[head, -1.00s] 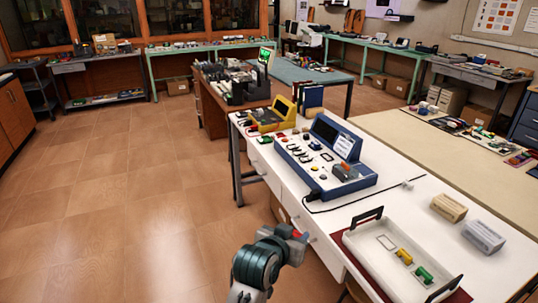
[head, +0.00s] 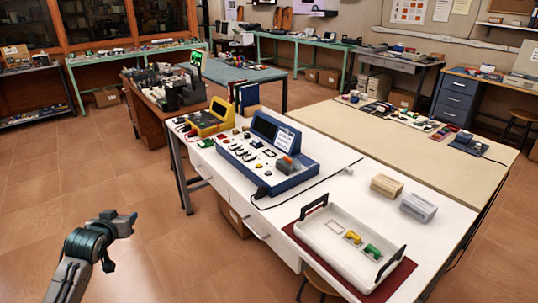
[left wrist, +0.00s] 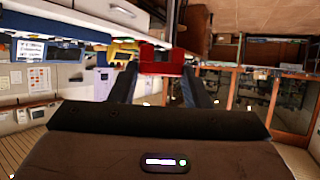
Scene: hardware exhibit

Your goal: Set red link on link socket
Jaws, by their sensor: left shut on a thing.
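My left gripper (head: 128,221) is over the floor, left of the white table, clear of its edge. In the left wrist view it is shut on the red link (left wrist: 160,66), which sits between the two dark fingers. In the head view the link is too small to make out clearly. A blue console (head: 268,150) with several buttons and fittings stands on the table; I cannot tell which fitting is the link socket. A white tray (head: 318,246) at the table's near end holds a yellow link (head: 352,237), a green link (head: 372,252) and an empty outlined spot. My right gripper is out of view.
A yellow device (head: 208,119) stands beyond the blue console. A beige block (head: 387,187) and a grey block (head: 418,207) sit behind the tray. A black cable lies along the white table (head: 340,190). The floor (head: 60,190) around the gripper is open.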

